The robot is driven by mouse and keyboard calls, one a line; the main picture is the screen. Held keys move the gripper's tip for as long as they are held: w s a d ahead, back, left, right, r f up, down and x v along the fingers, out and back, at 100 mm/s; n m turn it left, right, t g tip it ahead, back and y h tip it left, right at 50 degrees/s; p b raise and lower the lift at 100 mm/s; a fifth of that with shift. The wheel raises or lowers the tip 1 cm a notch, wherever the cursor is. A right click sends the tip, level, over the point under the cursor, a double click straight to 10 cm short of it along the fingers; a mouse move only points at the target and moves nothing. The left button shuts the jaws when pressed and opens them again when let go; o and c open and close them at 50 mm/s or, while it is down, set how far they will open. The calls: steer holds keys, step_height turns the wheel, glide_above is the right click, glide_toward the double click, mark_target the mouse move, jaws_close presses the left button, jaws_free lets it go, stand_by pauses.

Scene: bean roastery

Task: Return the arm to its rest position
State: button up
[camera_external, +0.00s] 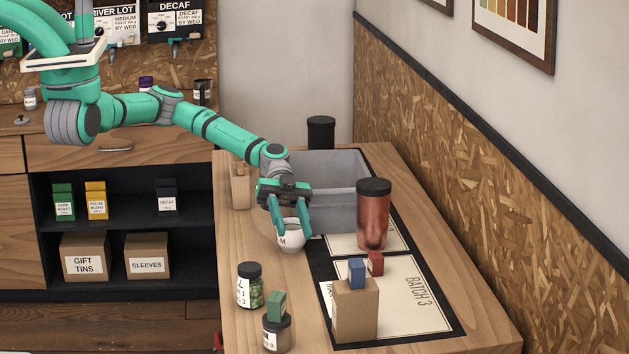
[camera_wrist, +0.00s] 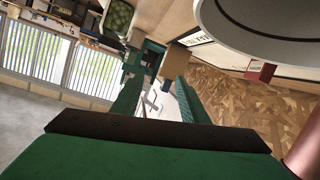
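My gripper (camera_external: 290,228) is low over the wooden table, pointing down, at the end of my green arm. Its two fingers are spread. A white cup with a letter on it (camera_external: 291,239) stands upright on the table between or just behind the fingertips. Whether the fingers touch it cannot be told. The wrist view shows the green fingers (camera_wrist: 158,92) apart, with something white between them. A large grey round rim fills that view's upper right; what it belongs to is unclear.
A grey bin (camera_external: 335,190) stands behind my gripper and a copper canister (camera_external: 373,218) to its right. A bean jar (camera_external: 250,287), a jar topped by a green block (camera_external: 277,306) and a cardboard box with a blue block (camera_external: 355,312) stand in front. Shelves lie left.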

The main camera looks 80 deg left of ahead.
steer(key=s+a+f+n+t, duration=0.1)
steer(key=s+a, duration=0.2)
steer(key=s+a+f+n+t+h, duration=0.1)
steer(key=s+a, duration=0.3)
steer(key=s+a+f+n+t, duration=0.1)
steer(key=s+a+f+n, duration=0.1)
steer(key=s+a, duration=0.1)
steer(key=shift+s+a+f+t, duration=0.15)
steer(key=shift+s+t, duration=0.15)
steer(key=shift+s, duration=0.4)
steer(key=s+a+n+t+y, duration=0.1)
steer(key=s+a+n+t, duration=0.3)
steer(key=s+n+t, duration=0.65)
steer(key=s+d+f+y, duration=0.2)
steer(key=s+f+y, duration=0.1)
steer(key=s+y, duration=0.3)
steer(key=s+d+f+y, duration=0.2)
steer(key=s+f+y, duration=0.2)
steer(key=s+y, duration=0.2)
steer(key=y, duration=0.2)
steer(key=shift+s+d+y, duration=0.25)
steer(key=shift+y, duration=0.15)
